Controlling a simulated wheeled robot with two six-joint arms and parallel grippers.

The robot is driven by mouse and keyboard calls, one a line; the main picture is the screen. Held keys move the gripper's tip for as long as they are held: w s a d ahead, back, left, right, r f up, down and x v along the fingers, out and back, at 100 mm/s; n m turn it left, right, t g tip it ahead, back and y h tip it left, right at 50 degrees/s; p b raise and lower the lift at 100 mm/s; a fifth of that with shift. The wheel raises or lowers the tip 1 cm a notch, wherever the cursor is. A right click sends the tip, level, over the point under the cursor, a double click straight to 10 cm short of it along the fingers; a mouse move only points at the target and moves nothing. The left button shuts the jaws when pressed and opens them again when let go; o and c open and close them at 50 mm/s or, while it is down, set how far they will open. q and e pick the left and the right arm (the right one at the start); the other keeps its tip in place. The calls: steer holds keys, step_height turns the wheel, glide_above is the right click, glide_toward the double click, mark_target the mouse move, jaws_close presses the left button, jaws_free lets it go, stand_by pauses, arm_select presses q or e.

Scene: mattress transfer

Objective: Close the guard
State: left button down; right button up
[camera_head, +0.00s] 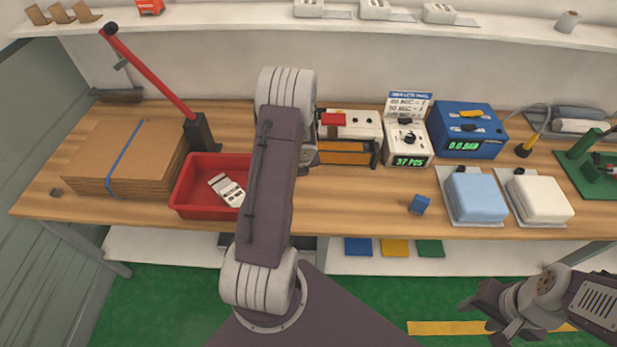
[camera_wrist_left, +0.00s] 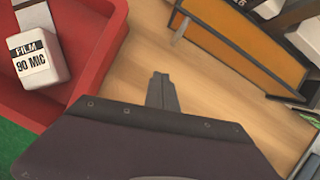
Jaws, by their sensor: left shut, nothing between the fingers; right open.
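The guard (camera_head: 345,153) is an orange panel in a dark frame on the front of a white machine (camera_head: 360,125) with a red block on top. It also shows in the left wrist view (camera_wrist_left: 245,48), tilted across the upper right. My left gripper (camera_wrist_left: 163,90) is shut and empty, above the wooden table between the red bin and the guard, apart from both. In the head view my left arm hides most of that gripper. My right gripper (camera_head: 484,318) is open and empty, in front of the table at lower right.
A red bin (camera_head: 182,196) holding a white film block (camera_wrist_left: 40,58) is left of my left arm. A cardboard stack (camera_head: 110,160) and a red-handled lever (camera_head: 150,75) stand further left. A counter box (camera_head: 405,140) is right of the machine.

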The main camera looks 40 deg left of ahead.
arm_select(q)
steer(key=shift+p+v, duration=1.35)
steer(key=shift+v, duration=2.3)
steer(key=w+d+r+t+b, duration=0.2)
steer(key=w+d+r, duration=0.3)
steer(key=d, duration=0.3)
steer(key=s+d+n+g+h, duration=0.1)
steer(key=s+d+n, duration=0.6)
steer(key=n, duration=0.6)
steer(key=s+d+n+g+h+b, duration=0.1)
steer(key=s+d+n+g+h, duration=0.1)
steer(key=s+d+n, duration=0.4)
steer(key=s+n, duration=0.3)
steer(key=n, duration=0.4)
steer(key=shift+s+d+g+h, duration=0.2)
steer(key=shift+d+g+h, duration=0.1)
steer(key=shift+d, duration=0.1)
arm_select(e)
steer(key=shift+w+f, duration=0.1)
steer(key=shift+w, duration=0.65)
